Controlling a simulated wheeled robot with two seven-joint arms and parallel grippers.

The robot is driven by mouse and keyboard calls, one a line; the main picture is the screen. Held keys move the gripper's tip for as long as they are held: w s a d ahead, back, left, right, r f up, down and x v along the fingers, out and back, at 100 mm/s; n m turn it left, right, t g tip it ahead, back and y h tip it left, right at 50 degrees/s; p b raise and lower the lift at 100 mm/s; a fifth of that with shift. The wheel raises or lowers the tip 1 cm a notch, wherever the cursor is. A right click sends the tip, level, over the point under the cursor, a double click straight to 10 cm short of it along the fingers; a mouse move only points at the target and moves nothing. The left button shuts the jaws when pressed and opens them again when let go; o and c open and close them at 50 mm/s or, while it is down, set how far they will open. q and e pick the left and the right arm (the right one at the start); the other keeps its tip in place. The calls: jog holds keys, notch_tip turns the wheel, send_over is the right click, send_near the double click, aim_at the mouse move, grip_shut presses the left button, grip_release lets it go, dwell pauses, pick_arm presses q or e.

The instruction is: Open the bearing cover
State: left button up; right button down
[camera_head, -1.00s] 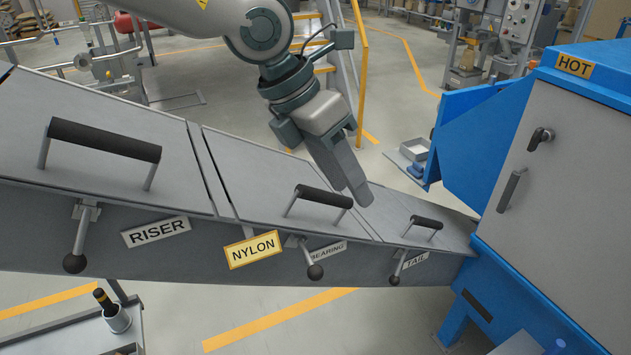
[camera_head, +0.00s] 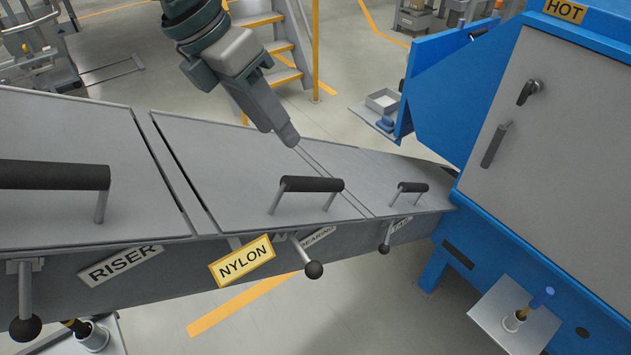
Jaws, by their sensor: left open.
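The bearing cover (camera_head: 235,165) is the middle grey lid on the sloping trough, and it lies shut. Its black bar handle (camera_head: 312,184) stands on two posts near the front edge. Below it a ball-ended latch lever (camera_head: 314,269) hangs on the trough's front wall. The bearing label (camera_head: 318,237) is partly hidden behind the lever. My left gripper (camera_head: 290,138) is open and empty, above the back part of the lid, up and left of the handle. Its fingers overlap in this view. My right gripper is not in view.
The riser cover (camera_head: 60,150) lies to the left, the tail cover (camera_head: 385,175) to the right, each with a handle and lever. A yellow NYLON tag (camera_head: 242,261) hangs in front. A blue cabinet (camera_head: 560,130) blocks the right side. Yellow stairs (camera_head: 275,50) stand behind.

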aim_at(317, 186)
pick_arm(q)
jog(key=b+x, duration=0.5)
jog(key=x, duration=1.1)
jog(key=shift+d+f, duration=0.1)
jog(key=shift+f, duration=0.05)
jog(key=shift+w+d+f, duration=0.15)
jog(key=shift+d+f, duration=0.05)
jog(key=shift+f, duration=0.3)
jog(key=c, duration=0.9)
grip_shut()
